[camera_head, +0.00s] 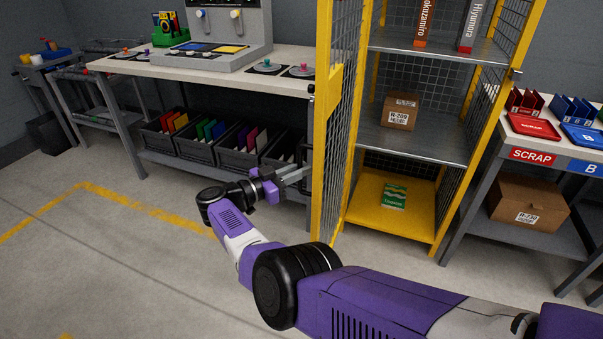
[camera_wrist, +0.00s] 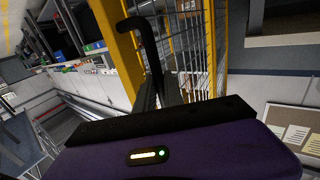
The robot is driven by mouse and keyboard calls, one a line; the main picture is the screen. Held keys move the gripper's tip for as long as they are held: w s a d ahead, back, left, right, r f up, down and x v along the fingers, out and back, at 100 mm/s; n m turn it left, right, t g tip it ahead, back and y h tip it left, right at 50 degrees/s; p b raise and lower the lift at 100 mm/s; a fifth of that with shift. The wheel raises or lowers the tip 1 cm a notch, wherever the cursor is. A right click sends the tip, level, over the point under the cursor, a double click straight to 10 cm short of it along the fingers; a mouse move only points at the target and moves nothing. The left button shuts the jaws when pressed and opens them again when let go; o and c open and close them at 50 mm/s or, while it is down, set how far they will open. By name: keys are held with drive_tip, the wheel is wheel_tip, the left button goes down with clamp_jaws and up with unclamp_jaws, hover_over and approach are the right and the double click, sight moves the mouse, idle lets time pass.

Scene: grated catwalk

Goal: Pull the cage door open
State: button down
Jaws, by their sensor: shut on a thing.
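The yellow-framed cage (camera_head: 440,235) stands open at its front, so its shelves show. Its mesh door (camera_head: 323,150) is swung out on the left side, seen nearly edge-on. A black bar handle (camera_head: 309,130) is on the door's outer left face. My gripper (camera_head: 298,175) is at that handle, left of the door, shut on it. In the wrist view the black hooked handle (camera_wrist: 150,45) runs down between the fingers (camera_wrist: 160,95), beside the yellow door frame (camera_wrist: 120,45) and mesh. The exact finger contact is small and partly hidden.
A workbench (camera_head: 215,77) with dark bins (camera_head: 240,150) below stands behind and left of my gripper. Inside the cage are a cardboard box (camera_head: 399,110) and a green packet (camera_head: 393,196). A bench with trays (camera_head: 535,128) stands right. The floor at left is clear.

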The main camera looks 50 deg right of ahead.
drive_tip(key=shift+d+r, duration=0.15)
drive_tip(key=c, duration=1.5)
unclamp_jaws()
drive_tip(key=shift+o, duration=0.2)
drive_tip(key=w+a+b, duration=0.1)
drive_tip(key=a+b, duration=0.1)
drive_tip(key=a, duration=0.5)
drive_tip(key=shift+w+a, duration=0.25)
drive_tip(key=shift+a, duration=0.1)
